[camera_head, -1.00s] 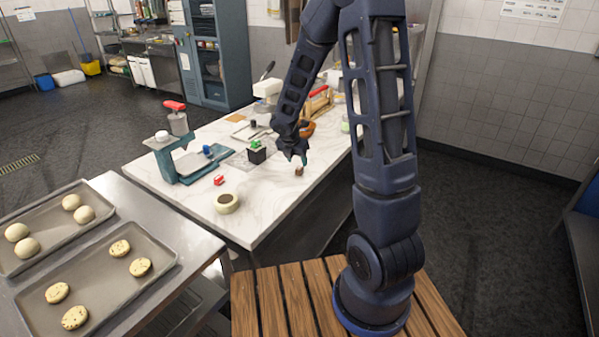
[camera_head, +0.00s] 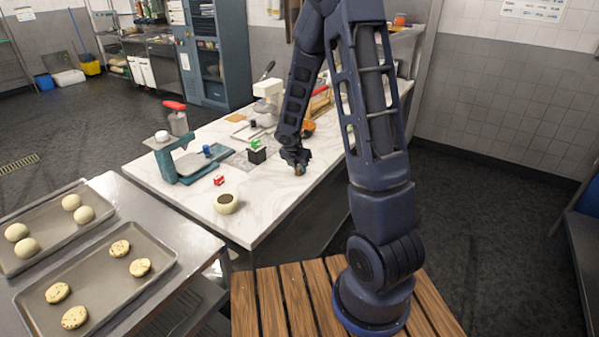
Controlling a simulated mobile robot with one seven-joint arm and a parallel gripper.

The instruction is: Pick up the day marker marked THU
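My gripper (camera_head: 298,166) is low over the white marble table (camera_head: 280,196), at its right part. A small brown block (camera_head: 299,170) sits at its fingertips; I cannot tell whether the fingers touch it or have closed. A red block (camera_head: 218,180) with pale marks lies on the table to the left. A green block (camera_head: 255,143) sits on top of a black block (camera_head: 257,155) behind it. Any lettering is too small to read, so I cannot tell which piece is marked THU.
A stand mixer (camera_head: 268,90) and an orange bowl (camera_head: 308,128) are behind my arm. Trays of dough (camera_head: 97,285) lie on the steel counter.

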